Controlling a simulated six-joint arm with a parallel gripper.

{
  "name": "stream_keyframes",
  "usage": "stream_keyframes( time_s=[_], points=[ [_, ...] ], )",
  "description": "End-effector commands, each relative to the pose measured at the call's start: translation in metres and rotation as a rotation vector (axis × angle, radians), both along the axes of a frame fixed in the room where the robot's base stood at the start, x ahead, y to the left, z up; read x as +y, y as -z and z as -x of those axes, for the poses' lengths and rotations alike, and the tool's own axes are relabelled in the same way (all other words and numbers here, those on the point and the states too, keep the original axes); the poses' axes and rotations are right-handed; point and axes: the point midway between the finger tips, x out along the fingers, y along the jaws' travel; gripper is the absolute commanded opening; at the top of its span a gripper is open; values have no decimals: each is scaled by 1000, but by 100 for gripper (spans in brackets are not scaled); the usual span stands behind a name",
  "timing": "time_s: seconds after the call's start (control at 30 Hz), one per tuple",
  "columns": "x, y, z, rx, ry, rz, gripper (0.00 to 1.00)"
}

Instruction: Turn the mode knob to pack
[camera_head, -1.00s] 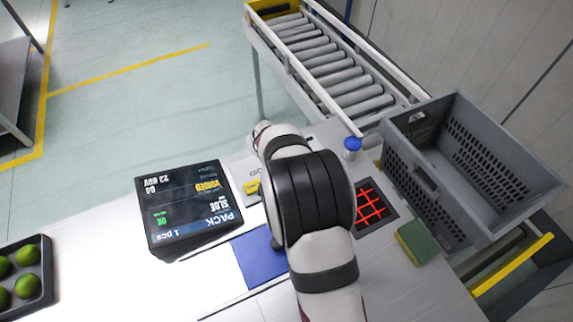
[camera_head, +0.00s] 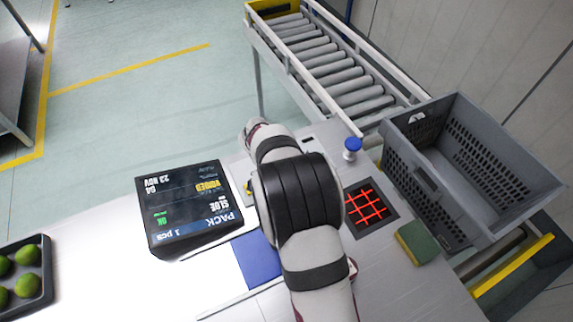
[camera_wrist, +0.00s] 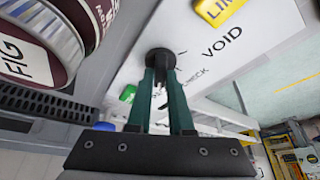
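A black round knob (camera_wrist: 160,58) stands on a white panel (camera_wrist: 187,70) in the wrist view. The printed words VOID and CHECK show beside it; other labels are hidden by my gripper. The two teal fingers of my gripper (camera_wrist: 162,80) reach to the knob, one on each side of a narrow gap, with something dark between them. Whether they press on the knob I cannot tell. In the head view my arm hides the knob and fingers. A black display (camera_head: 190,205) reads PACK, 1 pcs, with a green OK.
A blue-capped button (camera_head: 352,146), a red-lit grid (camera_head: 367,206) and a green sponge (camera_head: 418,242) lie right of my arm. A grey crate (camera_head: 425,185) stands further right. A tray (camera_head: 45,270) of green fruit is at left. A maroon FIG container (camera_wrist: 50,55) shows in the wrist view.

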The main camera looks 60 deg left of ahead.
Motion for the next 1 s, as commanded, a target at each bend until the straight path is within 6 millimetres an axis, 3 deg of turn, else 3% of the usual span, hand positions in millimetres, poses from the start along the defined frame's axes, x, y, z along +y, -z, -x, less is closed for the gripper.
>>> stream_keyframes(
  time_s=[0.03, 0.13, 0.17, 0.43, 0.53, 1.0],
  points=[
    [0, 0, 0, 0, -1, 0, 28],
    [0, 0, 0, 0, -1, 0, 46],
    [0, 0, 0, 0, -1, 0, 48],
    [0, -1, 0, -1, -2, 0, 48],
    [-1, -10, 3, -1, -1, -1, 48],
    [-25, -127, 46, -1, -3, -3, 48]
  ],
)
